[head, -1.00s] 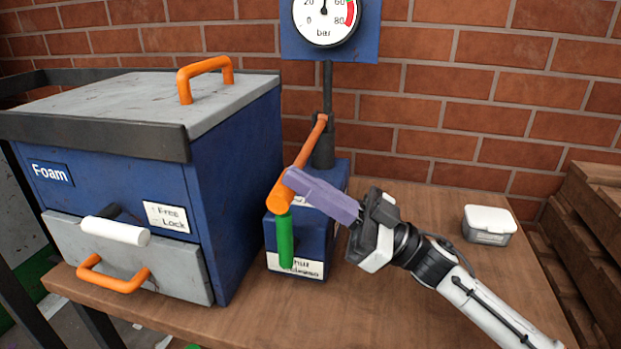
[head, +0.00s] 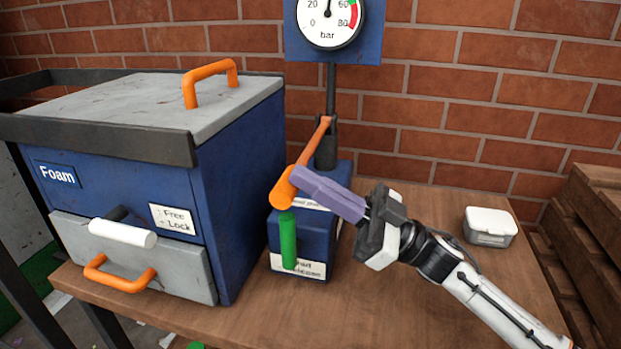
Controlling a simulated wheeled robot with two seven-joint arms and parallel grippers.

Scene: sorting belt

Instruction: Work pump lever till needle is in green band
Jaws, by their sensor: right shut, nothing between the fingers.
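The pump (head: 304,240) is a blue block with a green handle (head: 288,240) on its front and a partly hidden label below. Its orange lever (head: 310,155) slopes from the post down toward me, with a thick orange grip (head: 283,189) at its near end. The gauge (head: 330,18) stands above on the post; its top is cut off by the picture's edge. The needle points about straight up, and the red band is at the right. My right gripper (head: 300,180) has purple fingers, shut and empty, with the tips at the lever's grip. My left gripper is out of view.
A blue foam box (head: 235,190) with a grey lid, orange handles and a white lever (head: 122,233) stands left of the pump. A small white-lidded box (head: 490,226) sits at the right. Wooden pallets (head: 590,240) stand beyond the table's right edge. A brick wall is behind.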

